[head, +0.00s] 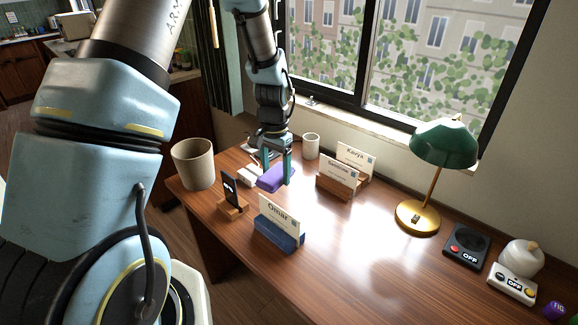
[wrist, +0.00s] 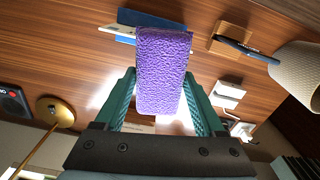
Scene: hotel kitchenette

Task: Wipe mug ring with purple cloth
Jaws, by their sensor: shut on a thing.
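The purple cloth (head: 275,177) is a thick, textured block in the head view, over the left part of the wooden desk. My gripper (head: 277,168) is shut on it, with a teal finger on either side. In the wrist view the cloth (wrist: 162,70) sits between the fingers of my gripper (wrist: 158,85) and reaches past their tips. I cannot tell whether it touches the desk. No mug ring can be made out; glare and the cloth hide parts of the surface. A small white mug (head: 311,146) stands behind the gripper near the window.
A blue holder with the Omar card (head: 279,238) and a phone stand (head: 232,206) are in front of the cloth. Wooden card holders (head: 338,188) stand to its right. A beige bin (head: 193,165) is at left. A green lamp (head: 443,145) stands right; the middle desk is clear.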

